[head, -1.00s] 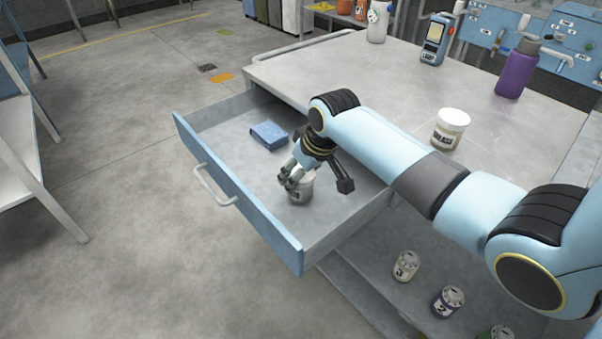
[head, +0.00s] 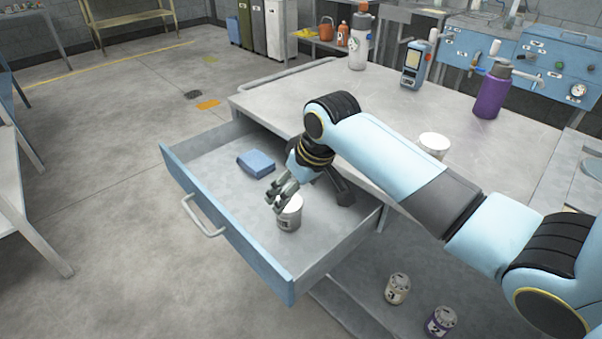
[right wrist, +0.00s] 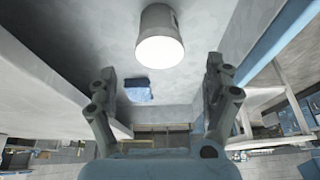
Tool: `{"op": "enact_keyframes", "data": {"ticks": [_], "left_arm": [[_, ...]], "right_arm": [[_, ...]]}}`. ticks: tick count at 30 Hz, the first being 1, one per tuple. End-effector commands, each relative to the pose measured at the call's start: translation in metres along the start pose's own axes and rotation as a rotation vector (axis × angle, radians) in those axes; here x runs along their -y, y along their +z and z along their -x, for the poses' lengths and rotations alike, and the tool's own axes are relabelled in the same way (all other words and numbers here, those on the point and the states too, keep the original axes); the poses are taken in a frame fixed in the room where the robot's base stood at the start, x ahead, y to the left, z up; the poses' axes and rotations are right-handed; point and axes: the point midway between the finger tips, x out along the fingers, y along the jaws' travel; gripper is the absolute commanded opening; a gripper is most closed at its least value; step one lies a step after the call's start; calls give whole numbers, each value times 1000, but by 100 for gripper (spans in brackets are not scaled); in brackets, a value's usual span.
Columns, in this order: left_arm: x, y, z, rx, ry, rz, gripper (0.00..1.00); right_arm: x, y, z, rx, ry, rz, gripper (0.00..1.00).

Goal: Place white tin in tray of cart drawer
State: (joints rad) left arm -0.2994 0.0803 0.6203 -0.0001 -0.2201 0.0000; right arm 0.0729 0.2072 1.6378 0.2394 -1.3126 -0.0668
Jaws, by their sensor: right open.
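A white tin (head: 290,213) stands upright in the open drawer tray (head: 212,160) of the cart, toward the drawer's front right part. It also shows in the right wrist view (right wrist: 159,38), beyond the fingers. My right gripper (head: 281,196) is just above and behind the tin, with its fingers apart. In the right wrist view my right gripper (right wrist: 160,88) is open, with nothing between the fingertips. My left gripper is in no view.
A blue sponge-like block (head: 256,163) lies in the drawer. On the cart top are a white-lidded jar (head: 434,145), a purple bottle (head: 491,92), a handheld meter (head: 416,65) and a white bottle (head: 360,40). Numbered tins (head: 397,289) stand on the lower shelf.

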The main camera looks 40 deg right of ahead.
Motion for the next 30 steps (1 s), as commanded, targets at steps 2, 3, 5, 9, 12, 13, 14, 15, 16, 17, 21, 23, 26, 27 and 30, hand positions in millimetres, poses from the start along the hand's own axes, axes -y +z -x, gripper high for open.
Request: {"op": "enact_keyframes", "data": {"ticks": [2,3,5,9,12,13,14,15,16,17,21,23,26,27,30], "left_arm": [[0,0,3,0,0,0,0],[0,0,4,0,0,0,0],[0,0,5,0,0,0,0],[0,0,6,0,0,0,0],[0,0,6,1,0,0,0],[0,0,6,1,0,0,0],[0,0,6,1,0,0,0],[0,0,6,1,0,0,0],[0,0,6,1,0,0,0],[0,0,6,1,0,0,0],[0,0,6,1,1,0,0],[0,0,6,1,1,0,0],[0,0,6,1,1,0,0],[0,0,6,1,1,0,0],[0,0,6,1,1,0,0]], "right_arm": [[-1,-1,19,-3,3,1,84],[-1,0,27,-2,2,2,84],[-1,-1,37,-2,2,1,84],[-1,0,52,-1,1,0,84],[0,0,57,2,1,0,84],[0,0,57,2,1,0,84],[0,0,58,2,1,-1,84],[0,0,58,1,1,-1,84],[0,0,58,1,1,-1,84],[0,0,58,1,0,-1,84],[0,0,57,1,0,-1,84],[0,0,57,1,0,-1,84],[0,0,57,1,0,-1,84],[0,0,57,1,0,-1,84],[2,5,58,3,1,2,84]]}}
